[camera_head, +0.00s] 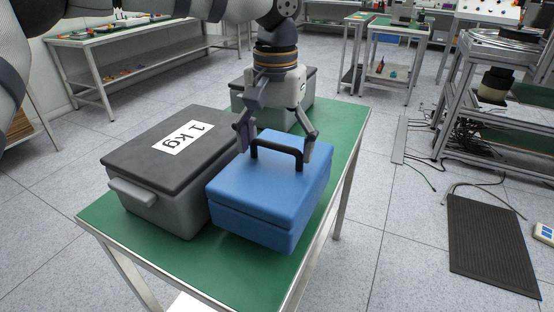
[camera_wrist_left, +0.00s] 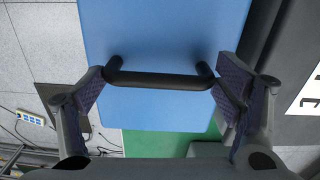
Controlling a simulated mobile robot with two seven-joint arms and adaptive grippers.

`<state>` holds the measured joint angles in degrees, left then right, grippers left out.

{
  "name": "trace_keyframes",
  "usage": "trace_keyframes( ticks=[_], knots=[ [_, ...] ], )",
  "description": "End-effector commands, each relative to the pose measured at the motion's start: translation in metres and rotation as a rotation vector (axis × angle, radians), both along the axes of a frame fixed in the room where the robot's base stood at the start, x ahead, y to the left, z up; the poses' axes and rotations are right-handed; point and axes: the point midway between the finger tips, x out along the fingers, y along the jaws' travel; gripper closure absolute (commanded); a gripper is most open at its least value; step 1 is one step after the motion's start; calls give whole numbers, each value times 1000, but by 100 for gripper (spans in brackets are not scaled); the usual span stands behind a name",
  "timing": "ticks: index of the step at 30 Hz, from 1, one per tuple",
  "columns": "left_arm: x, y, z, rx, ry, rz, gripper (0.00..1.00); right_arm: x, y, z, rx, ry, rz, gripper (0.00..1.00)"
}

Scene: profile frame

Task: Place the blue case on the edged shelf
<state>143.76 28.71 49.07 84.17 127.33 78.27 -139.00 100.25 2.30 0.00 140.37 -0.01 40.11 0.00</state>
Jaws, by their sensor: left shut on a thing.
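The blue case (camera_head: 270,185) with a black handle (camera_head: 277,150) is at the front right of a green-topped table (camera_head: 345,125). I cannot tell whether its base touches the table. My left gripper (camera_head: 277,147) reaches down from above, with one finger at each end of the handle, and is shut on it. In the left wrist view the black handle (camera_wrist_left: 160,80) spans between the two padded fingers above the blue lid (camera_wrist_left: 165,35). My right gripper is not in view. I cannot identify an edged shelf for certain.
A grey case (camera_head: 150,165) labelled "1 kg" stands close to the left of the blue one. Another grey case (camera_head: 300,105) stands behind my gripper.

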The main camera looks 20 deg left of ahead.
Motion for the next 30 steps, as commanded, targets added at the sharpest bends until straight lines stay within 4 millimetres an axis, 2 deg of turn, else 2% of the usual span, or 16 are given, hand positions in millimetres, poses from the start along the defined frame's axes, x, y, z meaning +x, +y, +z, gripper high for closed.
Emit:
trace_keyframes(
  ticks=[4, 10, 23, 24, 25, 26, 30],
  knots=[
    [10, 4, -11, 0, -4, 1, 68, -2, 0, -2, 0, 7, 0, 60],
    [8, 4, -33, 1, -5, -1, 68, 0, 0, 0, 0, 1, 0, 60],
    [8, 3, -41, 0, -6, -1, 68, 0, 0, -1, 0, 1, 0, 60],
    [8, 4, -41, 1, -5, -1, 9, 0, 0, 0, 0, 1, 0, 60],
    [8, 4, -41, 1, -5, -1, 2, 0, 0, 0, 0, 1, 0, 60],
    [8, 4, -41, 1, -5, -1, 0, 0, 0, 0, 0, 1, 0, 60],
    [8, 4, -41, 1, -4, -1, 0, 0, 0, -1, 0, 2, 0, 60]
  ],
)
